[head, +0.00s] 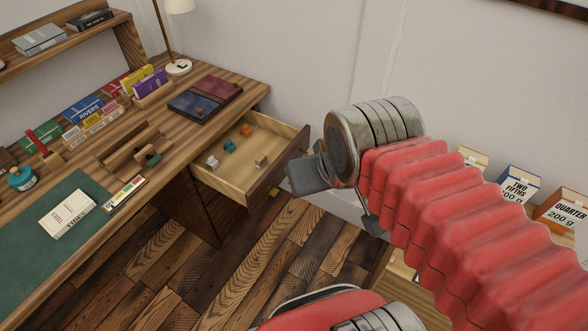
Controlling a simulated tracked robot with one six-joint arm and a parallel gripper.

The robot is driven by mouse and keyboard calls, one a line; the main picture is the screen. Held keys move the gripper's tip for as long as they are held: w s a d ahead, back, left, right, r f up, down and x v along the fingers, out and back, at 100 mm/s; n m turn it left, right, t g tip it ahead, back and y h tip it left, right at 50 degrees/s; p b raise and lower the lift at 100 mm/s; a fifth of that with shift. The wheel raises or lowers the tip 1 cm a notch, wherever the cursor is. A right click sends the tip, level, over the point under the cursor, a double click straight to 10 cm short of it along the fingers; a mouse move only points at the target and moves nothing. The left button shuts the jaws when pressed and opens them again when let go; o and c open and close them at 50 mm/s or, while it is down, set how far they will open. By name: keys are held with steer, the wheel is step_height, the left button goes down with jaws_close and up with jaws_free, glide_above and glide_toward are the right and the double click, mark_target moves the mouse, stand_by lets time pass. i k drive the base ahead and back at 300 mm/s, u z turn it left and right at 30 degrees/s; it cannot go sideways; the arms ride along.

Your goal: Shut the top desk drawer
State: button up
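The top desk drawer (236,181) is pulled out from the right end of the wooden desk. Small objects lie inside it: a teal one (230,145), an orange one (246,130), a whitish one (212,162) and a tan block (260,161). My gripper (305,175) is just to the right of the drawer's dark front panel in the head view, and its dark finger overlaps the panel's edge. Whether it touches the panel cannot be told. The wrist and red sleeve hide part of the gripper, so its opening is unclear.
Labelled boxes (518,184) stand at the right. Bare plank floor (255,255) lies below the drawer.

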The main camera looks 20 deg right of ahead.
mark_target(236, 176)
steer(key=z, duration=0.15)
steer(key=i, duration=1)
steer(key=z, duration=0.05)
